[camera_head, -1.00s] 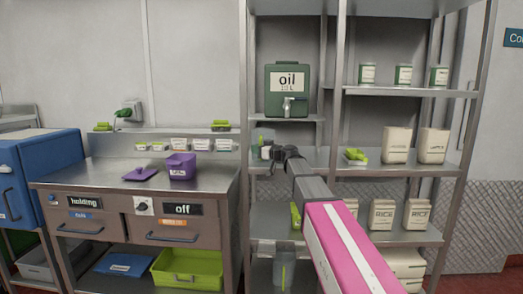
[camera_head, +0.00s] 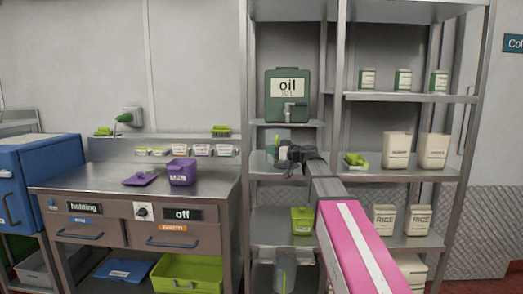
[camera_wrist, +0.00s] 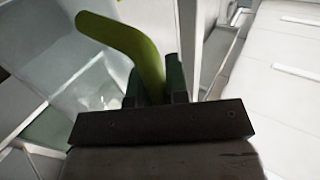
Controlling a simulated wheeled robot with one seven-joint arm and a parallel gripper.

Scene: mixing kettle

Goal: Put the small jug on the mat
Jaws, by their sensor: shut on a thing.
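My gripper (camera_head: 281,155) is at the middle shelf, below the oil container. It is shut on a curved lime-green handle (camera_wrist: 135,45), which rises between the dark fingers in the wrist view. The body it belongs to is mostly hidden, so I cannot tell for sure that it is the small jug. A small purple container (camera_head: 182,173) with a pale label stands on the steel counter. A flat purple piece (camera_head: 140,179) lies to its left; I cannot tell if it is the mat.
A green oil container (camera_head: 288,90) with a tap stands on the shelf above my gripper. Pale canisters (camera_head: 397,150) and lime-green items (camera_head: 355,160) are to the right, past a shelf post (camera_head: 338,60). The front of the steel counter (camera_head: 100,182) is largely clear.

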